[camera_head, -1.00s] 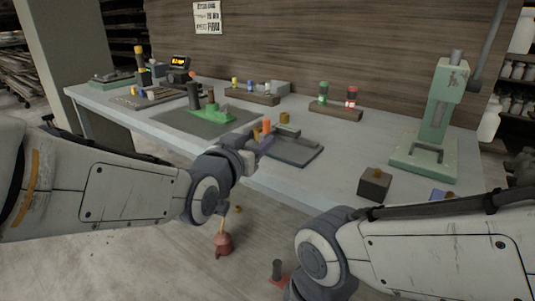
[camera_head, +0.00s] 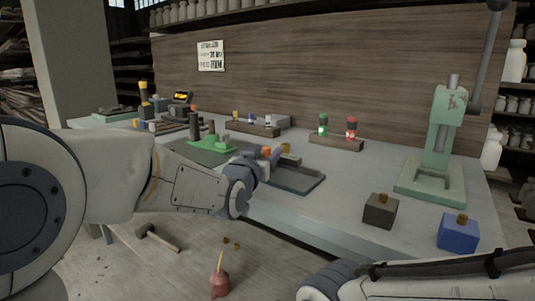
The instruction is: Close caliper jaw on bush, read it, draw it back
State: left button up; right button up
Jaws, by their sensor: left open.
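A dark flat fixture (camera_head: 299,182), which looks like the caliper, lies near the middle of the bench's front edge. An orange-topped part (camera_head: 266,151) stands at its left end. A small brass piece (camera_head: 286,148), perhaps the bush, shows just behind it. My left gripper (camera_head: 263,167) is open at the fixture's left end, close to the orange-topped part. Its wrist partly hides that end, and I cannot tell whether it touches. The jaw's gap and any reading are too small to make out. My right arm shows at lower right, with its gripper out of view.
A black block (camera_head: 380,211) and a blue block (camera_head: 458,233), each brass-topped, sit at front right. A green press (camera_head: 435,160) stands behind them. A green stand (camera_head: 210,143) is left of the fixture. A hammer (camera_head: 158,237) and red oil can (camera_head: 220,284) lie below.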

pick_arm(q)
jog(key=shift+w, duration=0.15)
grip_shut()
dwell(1.4)
